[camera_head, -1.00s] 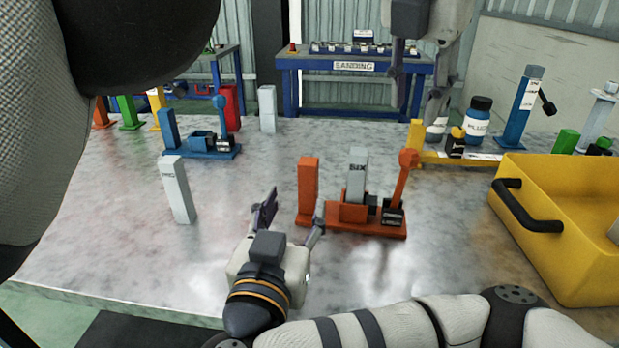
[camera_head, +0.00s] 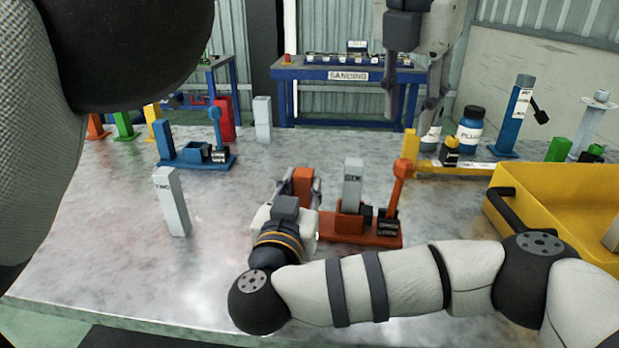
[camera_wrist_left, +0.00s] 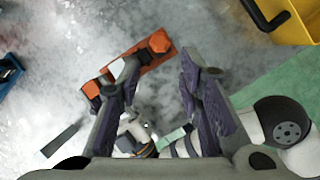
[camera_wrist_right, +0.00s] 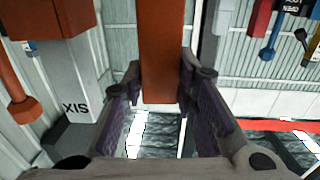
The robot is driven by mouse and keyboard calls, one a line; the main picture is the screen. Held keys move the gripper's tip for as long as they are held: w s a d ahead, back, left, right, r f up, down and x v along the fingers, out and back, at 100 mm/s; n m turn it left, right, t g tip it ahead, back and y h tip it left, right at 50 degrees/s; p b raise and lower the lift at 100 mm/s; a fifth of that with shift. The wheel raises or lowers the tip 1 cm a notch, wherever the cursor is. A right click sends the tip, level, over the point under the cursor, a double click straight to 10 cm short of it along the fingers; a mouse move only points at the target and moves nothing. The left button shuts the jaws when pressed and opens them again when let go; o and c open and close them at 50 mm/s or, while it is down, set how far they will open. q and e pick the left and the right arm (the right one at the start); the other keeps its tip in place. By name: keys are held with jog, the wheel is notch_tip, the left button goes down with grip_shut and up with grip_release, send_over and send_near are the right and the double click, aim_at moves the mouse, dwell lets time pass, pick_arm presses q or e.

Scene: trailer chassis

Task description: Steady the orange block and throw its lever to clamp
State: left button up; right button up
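The orange block (camera_head: 345,232) stands on the table with a square orange post (camera_head: 304,181) at its left end. A grey block marked SIX (camera_head: 352,187) stands upright in its middle. Its ball-topped lever (camera_head: 399,182) stands up at the right end, leaning slightly right. My right gripper (camera_head: 300,187) is around the post; in the right wrist view the post (camera_wrist_right: 161,50) is between the open fingers (camera_wrist_right: 160,80), and contact is unclear. My left gripper (camera_head: 412,100) is open and empty, raised beyond the block; its wrist view shows the orange block (camera_wrist_left: 150,62) below.
A yellow bin (camera_head: 530,215) stands to the right of the orange block. A blue fixture (camera_head: 200,163) and a grey block (camera_head: 171,205) stand left. The table's front left is clear.

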pick_arm(q)
jog(key=shift+w+a, duration=0.1)
jog(key=shift+a, duration=0.1)
jog(key=c, duration=0.6)
jog(key=a, duration=0.1)
jog(key=w+a, duration=0.1)
jog(key=a, duration=0.1)
jog(key=shift+w+a+f, duration=0.1)
jog(key=shift+a, duration=0.2)
grip_shut()
jog(key=s+a+f+m+t+h, duration=0.1)
jog(key=s+a+m+t+h, duration=0.1)
jog(key=s+a, duration=0.3)
jog(key=s+m+h, duration=0.1)
jog(key=s, duration=0.2)
jog(key=shift+s+a+h, duration=0.2)
jog(key=shift+a+h, duration=0.1)
jog(key=shift+a, duration=0.1)
